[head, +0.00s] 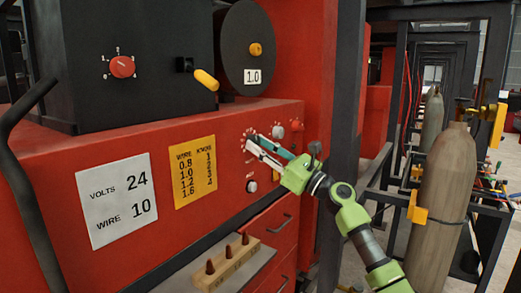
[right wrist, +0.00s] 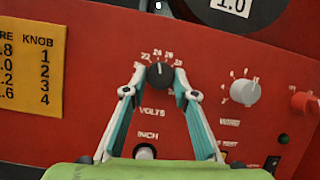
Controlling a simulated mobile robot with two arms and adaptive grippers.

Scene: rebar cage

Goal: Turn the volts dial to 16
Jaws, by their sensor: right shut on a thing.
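The black volts dial (right wrist: 160,73) sits on the red panel above the word VOLTS in the right wrist view, ringed by small white numbers. Its white pointer mark faces about straight up, among numbers in the twenties; the exact value is too small to read surely. My right gripper (right wrist: 159,78) has one fingertip on each side of the dial and is shut on it; the fingers hide some numbers at left and right. In the head view my right gripper (head: 256,141) reaches the panel from the right and mostly covers the dial. My left gripper is not in view.
A grey knob (right wrist: 244,92) and a red knob (right wrist: 305,103) are right of the dial; an INCH button (right wrist: 145,151) is below. A white card (head: 117,200) reads VOLTS 24, WIRE 10. A yellow chart (head: 195,171) hangs beside it. A dark post (head: 345,120) stands close right of the panel.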

